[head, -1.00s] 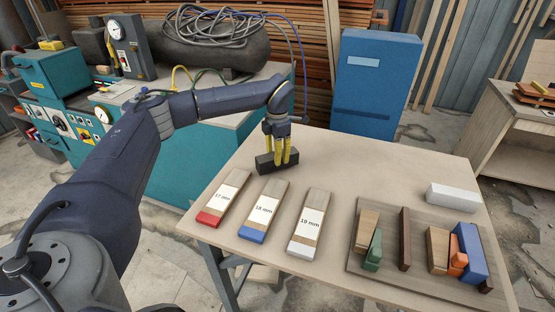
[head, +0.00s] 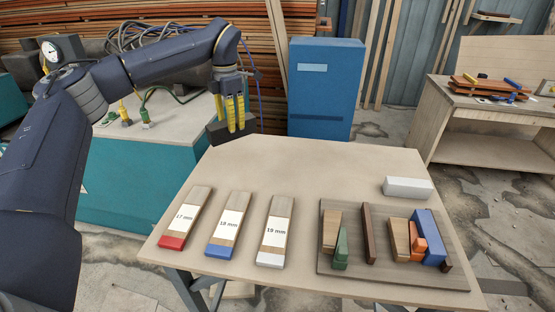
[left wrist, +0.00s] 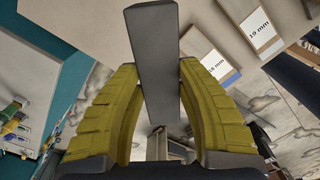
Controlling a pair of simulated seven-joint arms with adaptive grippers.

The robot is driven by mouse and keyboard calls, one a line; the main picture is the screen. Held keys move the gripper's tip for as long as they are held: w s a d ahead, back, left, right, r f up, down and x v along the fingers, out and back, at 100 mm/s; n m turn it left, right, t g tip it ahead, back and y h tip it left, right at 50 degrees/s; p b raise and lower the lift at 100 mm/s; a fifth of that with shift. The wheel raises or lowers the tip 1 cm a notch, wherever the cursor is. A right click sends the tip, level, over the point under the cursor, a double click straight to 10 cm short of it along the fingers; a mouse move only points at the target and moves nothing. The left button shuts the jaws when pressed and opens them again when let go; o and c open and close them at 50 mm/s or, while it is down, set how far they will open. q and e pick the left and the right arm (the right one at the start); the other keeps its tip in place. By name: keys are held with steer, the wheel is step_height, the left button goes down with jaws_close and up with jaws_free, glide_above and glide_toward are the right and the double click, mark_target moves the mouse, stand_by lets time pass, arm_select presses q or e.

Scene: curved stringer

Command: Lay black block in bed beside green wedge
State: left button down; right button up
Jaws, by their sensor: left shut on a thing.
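My left gripper (head: 234,126) is shut on the black block (head: 218,133), holding it at the far left corner of the table. In the left wrist view the block (left wrist: 153,60) looks dark grey, sits between the yellow fingers and extends past them. The green wedge (head: 341,248) stands on the wooden bed (head: 385,278) at the table's right, touching or close to a light wood block (head: 330,228). A dark brown strip (head: 368,235) stands to the wedge's right with a gap between them. My right gripper is out of view.
Three labelled gauge sticks, 17 mm (head: 187,217), 18 mm (head: 229,224) and 19 mm (head: 273,230), lie left of the bed. Wood, orange and blue blocks (head: 428,236) fill the bed's right side. A white block (head: 408,187) lies behind it. The table's back middle is clear.

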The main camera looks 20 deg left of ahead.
arm_select(q)
steer(key=shift+d+r, duration=0.25)
steer(key=shift+d, duration=0.05)
steer(key=d+r+m, duration=0.2)
steer(key=d, duration=2)
steer(key=s+d+n, duration=0.3)
steer(key=s+d, duration=0.1)
steer(key=d, duration=0.5)
steer(key=s+d+n, duration=0.2)
steer(key=s+d, duration=0.1)
steer(key=d, duration=0.6)
steer(key=f+n, duration=0.2)
steer(key=f, duration=0.4)
steer(key=s+f+n, duration=0.1)
steer(key=f+n, duration=0.1)
steer(key=f, duration=0.5)
steer(key=f+n, duration=0.2)
steer(key=f, duration=0.5)
steer(key=shift+s+d+f, duration=0.15)
steer(key=shift+d+f, duration=0.05)
steer(key=shift+d, duration=0.2)
steer(key=shift+f, duration=0.15)
